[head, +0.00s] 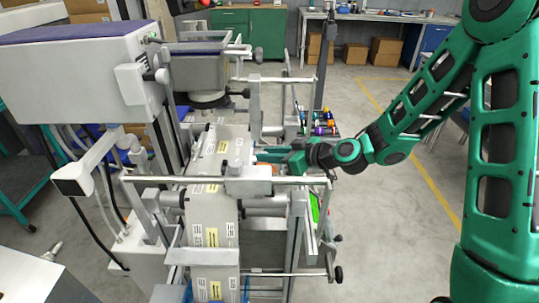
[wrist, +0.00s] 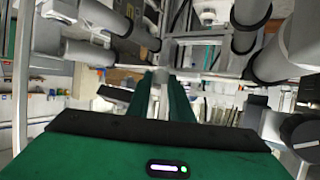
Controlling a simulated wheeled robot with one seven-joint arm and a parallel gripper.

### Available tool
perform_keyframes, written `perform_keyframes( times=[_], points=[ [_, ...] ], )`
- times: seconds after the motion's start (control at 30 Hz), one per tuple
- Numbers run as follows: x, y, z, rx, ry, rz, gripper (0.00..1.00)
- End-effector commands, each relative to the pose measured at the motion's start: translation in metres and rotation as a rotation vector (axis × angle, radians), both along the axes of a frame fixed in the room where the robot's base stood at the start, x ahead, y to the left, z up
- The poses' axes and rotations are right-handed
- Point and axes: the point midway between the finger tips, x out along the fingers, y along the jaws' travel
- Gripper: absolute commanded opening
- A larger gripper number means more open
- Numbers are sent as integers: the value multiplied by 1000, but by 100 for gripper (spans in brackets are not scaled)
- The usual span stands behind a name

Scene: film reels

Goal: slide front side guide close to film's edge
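The film (head: 212,237) is a pale web with yellow and white labels, running down through the machine. A grey block (head: 248,180), which looks like the front side guide, sits on a horizontal rod across the film, near its right edge. My gripper (head: 262,156) reaches in from the right, just behind this rod and close to the block. In the wrist view the two green fingers (wrist: 160,95) stand apart, with a pale upright piece (wrist: 157,88) showing between them. I cannot tell whether they touch it.
The front rod (head: 295,181) and a rear rod (head: 285,79) cross the machine near my arm. A grey roller (head: 265,207) lies below the block. A white machine housing (head: 75,70) stands on the left. The floor (head: 385,215) at right is open.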

Motion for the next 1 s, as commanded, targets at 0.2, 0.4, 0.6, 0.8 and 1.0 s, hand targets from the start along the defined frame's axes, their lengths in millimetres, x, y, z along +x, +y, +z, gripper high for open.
perform_keyframes(
  times=[0.2, 0.4, 0.6, 0.8, 1.0],
  points=[
    [1, 0, 0, -1, -2, -3, 0],
    [2, 15, 0, -1, -3, -2, 0],
    [3, 14, 0, -1, -3, -5, 0],
    [2, 14, 0, -2, -2, -4, 39],
    [2, 14, 0, -1, -2, -3, 39]
  ],
)
